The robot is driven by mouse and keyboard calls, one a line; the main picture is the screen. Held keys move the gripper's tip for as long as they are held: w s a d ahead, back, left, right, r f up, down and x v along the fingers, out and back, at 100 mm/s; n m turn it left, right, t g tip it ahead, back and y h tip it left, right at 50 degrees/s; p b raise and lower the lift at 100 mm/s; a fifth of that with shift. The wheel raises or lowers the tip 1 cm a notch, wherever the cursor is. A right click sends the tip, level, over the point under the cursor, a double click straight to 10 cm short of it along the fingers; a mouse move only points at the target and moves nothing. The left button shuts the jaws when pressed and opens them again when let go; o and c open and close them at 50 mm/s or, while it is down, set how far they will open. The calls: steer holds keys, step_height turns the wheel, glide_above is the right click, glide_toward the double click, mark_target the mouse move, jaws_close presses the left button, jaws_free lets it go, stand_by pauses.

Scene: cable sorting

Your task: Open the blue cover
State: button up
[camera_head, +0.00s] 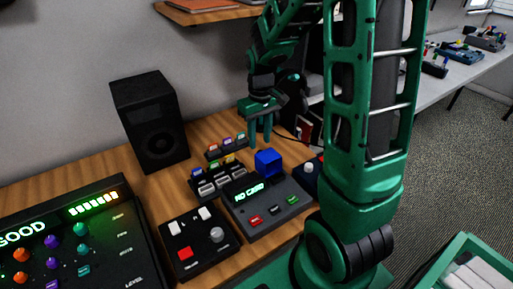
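The blue cover (268,161) is a small box shape at the back of a dark grey device (262,207) with a lit green display. It looks closed, though what lies beneath it is hidden. My green gripper (260,138) points down above and slightly behind and left of the cover in the picture. Its two fingers are apart, with an empty gap between them. It does not appear to touch the cover.
A black panel (204,241) with a red button and a dark unit with several coloured plugs (216,182) stand left of the device. A black speaker (151,121) stands behind, and a large mixer (122,250) fills the left front. My arm covers the right side.

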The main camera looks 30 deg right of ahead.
steer(key=shift+f, duration=2.1)
jaws_close()
